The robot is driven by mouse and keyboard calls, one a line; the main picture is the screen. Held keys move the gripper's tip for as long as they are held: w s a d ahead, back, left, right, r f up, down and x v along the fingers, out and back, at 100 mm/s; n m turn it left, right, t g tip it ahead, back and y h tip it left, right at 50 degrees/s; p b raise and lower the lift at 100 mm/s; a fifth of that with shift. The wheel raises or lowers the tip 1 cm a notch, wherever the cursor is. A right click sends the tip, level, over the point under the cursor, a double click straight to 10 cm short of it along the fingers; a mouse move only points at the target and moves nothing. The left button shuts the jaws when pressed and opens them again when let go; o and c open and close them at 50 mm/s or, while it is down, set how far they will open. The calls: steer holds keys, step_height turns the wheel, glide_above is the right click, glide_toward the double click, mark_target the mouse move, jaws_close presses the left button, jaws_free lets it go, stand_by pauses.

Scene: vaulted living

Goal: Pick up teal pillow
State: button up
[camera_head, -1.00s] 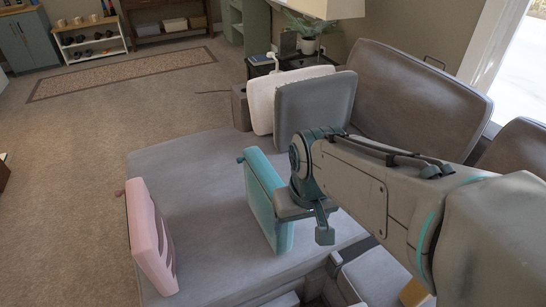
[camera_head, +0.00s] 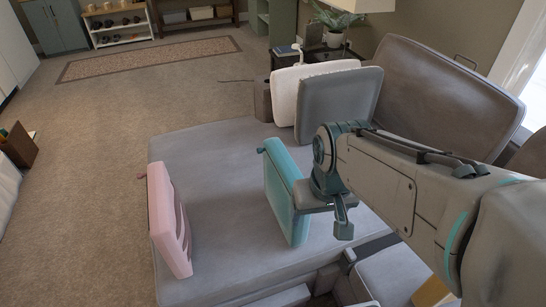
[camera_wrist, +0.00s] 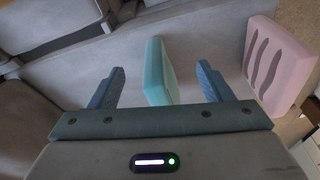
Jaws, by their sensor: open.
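The teal pillow (camera_head: 287,193) stands on its edge on the grey sofa seat (camera_head: 225,255) in the head view. In the wrist view the teal pillow (camera_wrist: 159,72) lies between and beyond the two fingers, apart from both. My gripper (camera_wrist: 160,85) is open and empty, its fingers pointing toward the pillow. In the head view my gripper (camera_head: 330,212) is just right of the pillow and partly overlaps its right edge; whether they touch cannot be told there.
A pink pillow (camera_head: 168,215) stands left of the teal one on the seat. A white pillow (camera_head: 288,92) and a grey pillow (camera_head: 335,105) lean at the back. A brown backrest cushion (camera_head: 440,85) is at the right. The carpet (camera_head: 95,180) at left is mostly open.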

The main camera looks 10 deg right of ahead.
stand_by(0.3)
steer(key=shift+o, duration=0.9)
steer(key=n+g, duration=0.2)
glide_above(286, 162)
step_height(286, 162, down, 4)
step_height(286, 162, down, 13)
steer(key=shift+f+b, duration=0.1)
steer(key=shift+b, duration=0.25)
jaws_close()
